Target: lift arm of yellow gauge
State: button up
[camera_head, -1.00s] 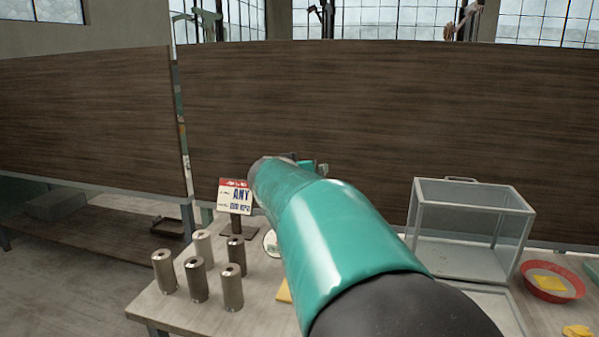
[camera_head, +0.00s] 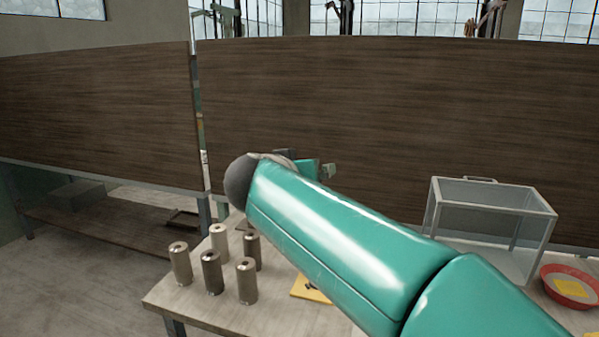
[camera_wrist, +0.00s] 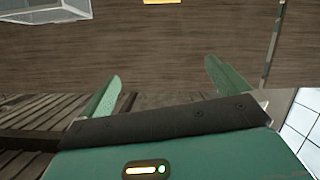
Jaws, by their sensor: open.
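A flat yellow piece (camera_head: 308,290) with a small dark part on it lies on the table in the head view. My arm hides some of it, and I cannot tell for sure that it is the yellow gauge. A yellow edge (camera_wrist: 161,1) shows at the top of the wrist view, mostly cut off. My gripper (camera_wrist: 163,85) is open in the wrist view, with its two green fingers wide apart and nothing between them. In the head view my own arm hides most of the gripper, which is up above the table and away from the yellow piece.
Several metal cylinders (camera_head: 211,272) stand at the table's left. A clear glass case (camera_head: 490,225) stands at the right, beside a red bowl (camera_head: 570,287) holding something yellow. A brown wooden panel (camera_head: 400,120) rises behind. The case also shows in the wrist view (camera_wrist: 45,12).

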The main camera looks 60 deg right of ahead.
jog(key=shift+a, duration=0.2)
jog(key=c, duration=0.5)
jog(key=shift+s+d+f+m, duration=0.15)
jog(key=shift+f+m, duration=0.1)
jog(key=shift+m, duration=0.25)
jog(key=c, duration=0.4)
jog(key=f+m+g, duration=0.1)
jog(key=m, duration=0.1)
jog(key=d+f+m+g+h, duration=0.1)
jog(key=m+g, duration=0.1)
jog(key=s+f+m+g+h, duration=0.1)
jog(key=m, duration=0.1)
jog(key=shift+d+f+g, duration=0.25)
jog(key=shift+d+g, duration=0.05)
grip_shut()
notch_tip(320, 180, down, 18)
jog(key=w+d+m+t+h, duration=0.1)
jog(key=w+m+t+h, duration=0.2)
jog(key=m+t+h, duration=0.7)
jog(key=w+d+r+m+g+y, duration=0.1)
jog(key=d+r+m+g+y, duration=0.2)
jog(key=d, duration=0.9)
notch_tip(320, 180, up, 3)
jog(key=shift+w+d+r+g, duration=0.15)
jog(key=shift+w+d+g, duration=0.05)
jog(key=shift+w+g, duration=0.2)
